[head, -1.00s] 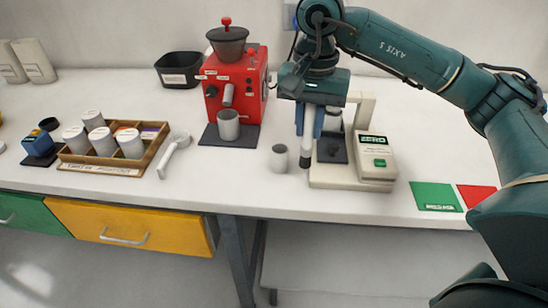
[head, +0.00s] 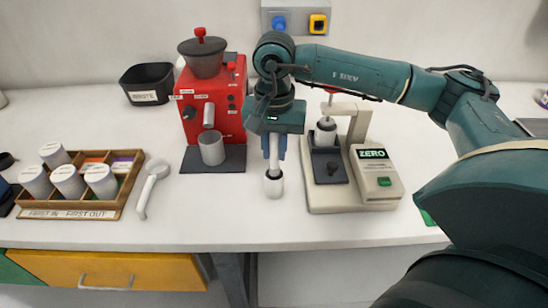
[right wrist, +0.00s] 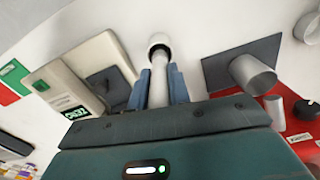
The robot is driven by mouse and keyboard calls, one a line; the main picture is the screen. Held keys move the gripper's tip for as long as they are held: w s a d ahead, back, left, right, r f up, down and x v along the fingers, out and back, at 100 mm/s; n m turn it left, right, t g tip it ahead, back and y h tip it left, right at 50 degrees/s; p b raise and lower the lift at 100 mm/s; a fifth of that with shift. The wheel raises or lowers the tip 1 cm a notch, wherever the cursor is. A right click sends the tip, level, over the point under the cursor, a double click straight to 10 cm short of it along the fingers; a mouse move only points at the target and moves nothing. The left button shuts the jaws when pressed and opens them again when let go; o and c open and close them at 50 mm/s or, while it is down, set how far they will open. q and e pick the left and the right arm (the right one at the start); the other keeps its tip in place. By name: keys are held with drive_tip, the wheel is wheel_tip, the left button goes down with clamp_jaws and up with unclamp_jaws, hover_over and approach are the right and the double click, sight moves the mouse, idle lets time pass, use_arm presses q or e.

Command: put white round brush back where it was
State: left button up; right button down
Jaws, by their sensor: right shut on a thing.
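The white round brush (head: 273,152) is upright between the fingers of my right gripper (head: 273,158), which is shut on it. It also shows in the right wrist view (right wrist: 159,78) between the blue fingers (right wrist: 159,88). My left gripper is not in view.
A red grinder (head: 221,101) with a grey cup (head: 211,148) stands left of my right gripper. A white scale-like machine (head: 378,172) stands close on the right. A white scoop (head: 152,186) and wooden tray (head: 72,214) lie further left on the table (head: 220,222).

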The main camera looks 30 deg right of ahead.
sight(275, 167)
drive_tip(key=shift+f, duration=1.65)
drive_tip(key=shift+f, duration=0.1)
drive_tip(key=shift+f, duration=0.15)
drive_tip(key=c, duration=1.3)
unclamp_jaws()
wheel_tip(275, 167, up, 13)
drive_tip(key=shift+f+b, duration=0.2)
drive_tip(key=shift+b, duration=0.45)
drive_tip(key=shift+f, duration=0.1)
